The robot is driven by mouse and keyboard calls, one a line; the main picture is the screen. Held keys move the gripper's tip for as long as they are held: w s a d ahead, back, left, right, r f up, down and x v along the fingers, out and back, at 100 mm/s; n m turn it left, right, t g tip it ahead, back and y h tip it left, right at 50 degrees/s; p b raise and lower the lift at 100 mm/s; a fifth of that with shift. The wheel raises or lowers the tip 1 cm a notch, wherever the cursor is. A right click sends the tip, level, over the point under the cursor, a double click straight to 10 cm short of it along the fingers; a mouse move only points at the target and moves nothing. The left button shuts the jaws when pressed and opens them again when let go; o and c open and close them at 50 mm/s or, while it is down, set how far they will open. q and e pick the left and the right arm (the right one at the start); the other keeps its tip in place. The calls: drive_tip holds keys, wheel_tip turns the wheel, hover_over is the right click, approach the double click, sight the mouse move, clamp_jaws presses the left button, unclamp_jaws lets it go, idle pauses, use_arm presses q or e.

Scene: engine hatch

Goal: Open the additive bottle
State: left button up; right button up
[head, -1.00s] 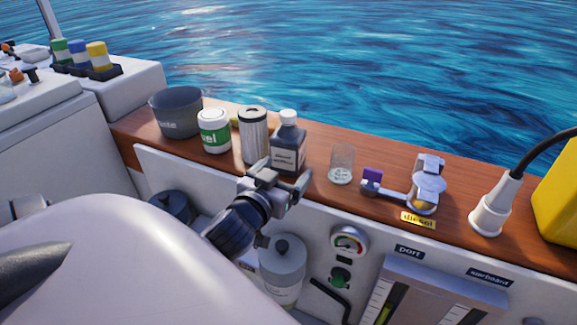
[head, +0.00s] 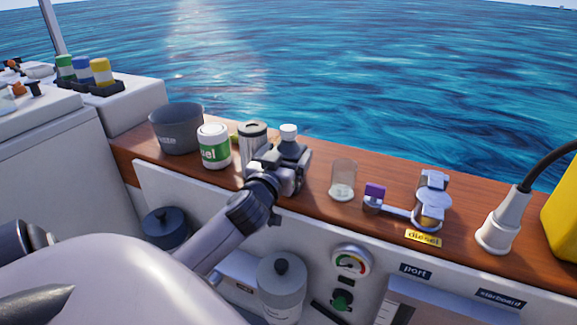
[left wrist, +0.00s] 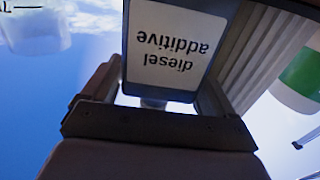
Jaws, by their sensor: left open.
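The additive bottle (head: 290,147) stands upright on the wooden ledge, dark with a white cap on it. My left gripper (head: 288,163) is open at the near side of the bottle and hides its lower body in the head view. In the left wrist view the label reading "diesel additive" on the bottle (left wrist: 172,45) appears upside down and close, between the open fingers of the gripper (left wrist: 158,100). I cannot tell whether either finger touches it. My right gripper is not in view.
A grey metal filter (head: 252,135), a white-green can (head: 214,146) and a dark pot (head: 177,129) stand left of the bottle. A clear glass (head: 343,180) and a diesel filler fitting (head: 432,200) are to the right.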

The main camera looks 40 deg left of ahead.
use_arm(q)
drive_tip(key=c, duration=0.9)
drive_tip(key=shift+r, duration=0.1)
wheel_tip(320, 180, up, 20)
drive_tip(key=p, duration=0.6)
drive_tip(key=o, duration=0.6)
drive_tip(key=c, duration=0.9)
